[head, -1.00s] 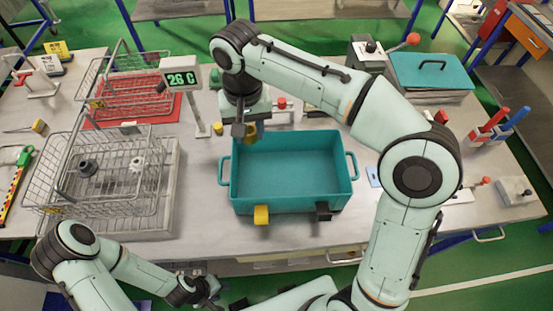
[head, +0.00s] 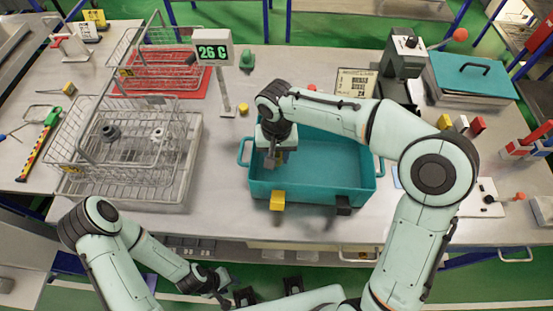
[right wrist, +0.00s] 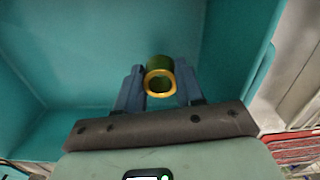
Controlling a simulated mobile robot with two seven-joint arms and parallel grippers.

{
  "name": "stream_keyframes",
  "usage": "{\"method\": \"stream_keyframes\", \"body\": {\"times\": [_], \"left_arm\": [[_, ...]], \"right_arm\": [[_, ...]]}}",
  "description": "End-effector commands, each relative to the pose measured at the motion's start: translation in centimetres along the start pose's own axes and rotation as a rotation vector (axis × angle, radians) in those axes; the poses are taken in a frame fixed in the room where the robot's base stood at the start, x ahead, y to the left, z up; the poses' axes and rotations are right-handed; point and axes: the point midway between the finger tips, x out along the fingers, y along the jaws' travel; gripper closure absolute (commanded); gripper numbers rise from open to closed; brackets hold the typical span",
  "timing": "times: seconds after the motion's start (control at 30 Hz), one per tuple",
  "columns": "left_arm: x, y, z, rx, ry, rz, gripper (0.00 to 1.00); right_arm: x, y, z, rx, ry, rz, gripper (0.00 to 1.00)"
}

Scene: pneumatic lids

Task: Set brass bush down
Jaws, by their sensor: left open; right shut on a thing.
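The brass bush (right wrist: 160,71), a short hollow ring with a gold rim, shows in the right wrist view. My right gripper (right wrist: 158,88) is shut on it, one finger on each side. In the head view my right gripper (head: 271,158) points down at the left end of the teal bin (head: 330,190). The bush cannot be made out there. In the right wrist view the bin's teal walls (right wrist: 90,50) surround the bush; its height above the floor is hard to tell. My left gripper (head: 226,290) is open and empty, low in front of the bench.
A wire basket (head: 120,150) stands on a grey base left of the bin. A display reading 26 C (head: 212,50) stands behind. A yellow block (head: 277,201) and a black block (head: 343,205) sit at the bin's front wall. The bin's visible floor is empty.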

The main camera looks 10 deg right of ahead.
Motion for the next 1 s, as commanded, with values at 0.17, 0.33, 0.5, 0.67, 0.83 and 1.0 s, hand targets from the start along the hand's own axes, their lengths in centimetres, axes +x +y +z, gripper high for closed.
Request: {"method": "stream_keyframes", "body": {"times": [0.17, 0.33, 0.5, 0.67, 0.83, 1.0], "left_arm": [[0.4, -0.2, 0.1, -0.001, -0.002, -0.001, 0.57], [0.3, -0.2, 0.1, -0.001, -0.002, -0.001, 0.57], [0.6, -0.3, 0.2, -0.001, -0.003, -0.001, 0.57], [0.6, -0.3, 0.2, -0.002, -0.004, -0.001, 0.57], [0.6, -0.3, 0.2, -0.001, -0.004, -0.001, 0.57], [0.2, -0.1, 0.1, -0.001, -0.001, -0.001, 0.57]], "right_arm": [[2.6, 0.0, 0.1, -0.001, -0.002, 0.000, 0.99], [2.6, 0.0, 0.0, 0.000, 0.001, 0.000, 0.99], [2.9, 0.0, 0.0, -0.001, 0.000, 0.000, 0.99], [3.0, 0.0, 0.0, 0.000, -0.001, 0.000, 0.38], [3.0, 0.0, 0.0, 0.000, -0.001, 0.000, 0.38], [2.5, 0.0, -0.1, 0.000, 0.001, 0.000, 0.38]]}}
